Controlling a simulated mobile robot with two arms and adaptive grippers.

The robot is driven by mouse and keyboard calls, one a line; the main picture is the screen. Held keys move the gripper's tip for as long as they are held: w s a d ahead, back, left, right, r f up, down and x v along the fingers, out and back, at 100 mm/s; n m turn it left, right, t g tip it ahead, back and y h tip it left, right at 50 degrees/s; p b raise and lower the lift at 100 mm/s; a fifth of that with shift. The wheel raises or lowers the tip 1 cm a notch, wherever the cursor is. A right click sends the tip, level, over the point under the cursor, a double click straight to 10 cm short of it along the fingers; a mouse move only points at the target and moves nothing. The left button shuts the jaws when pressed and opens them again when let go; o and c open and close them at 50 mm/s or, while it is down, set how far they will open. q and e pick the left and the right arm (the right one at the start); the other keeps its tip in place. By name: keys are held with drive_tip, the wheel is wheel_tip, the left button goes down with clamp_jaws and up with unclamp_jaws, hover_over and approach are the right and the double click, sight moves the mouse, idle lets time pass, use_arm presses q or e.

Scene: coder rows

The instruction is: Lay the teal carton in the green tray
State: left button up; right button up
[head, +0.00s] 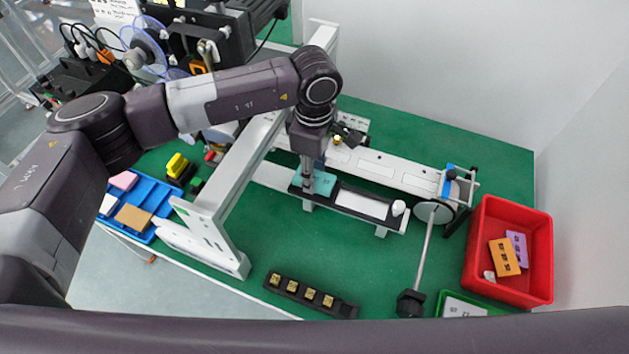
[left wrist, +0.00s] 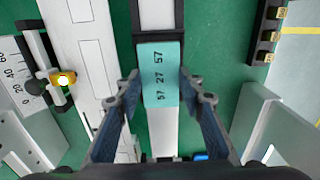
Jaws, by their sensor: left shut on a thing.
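The teal carton (head: 325,182) lies on the black-edged rail of the coder in the head view. It also shows in the left wrist view (left wrist: 160,68), with dark numbers printed on its face. My left gripper (head: 308,178) points down at it, and in the left wrist view its fingers (left wrist: 160,90) are on both sides of the carton, shut on it. The gripper partly hides the carton in the head view. A green tray (head: 441,304) with something white in it is at the bottom right, its near part cut off by my own body. My right gripper is not in view.
A red bin (head: 478,240) with orange and purple pieces stands at the right. A blue tray (head: 172,190) with cards is at the left. A black strip (head: 345,309) with brass blocks lies in front. A round disc on a rod (head: 424,250) stands between rail and bin.

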use_arm(q)
drive_tip(key=shift+r+p, duration=0.45)
drive_tip(key=shift+r, duration=1.15)
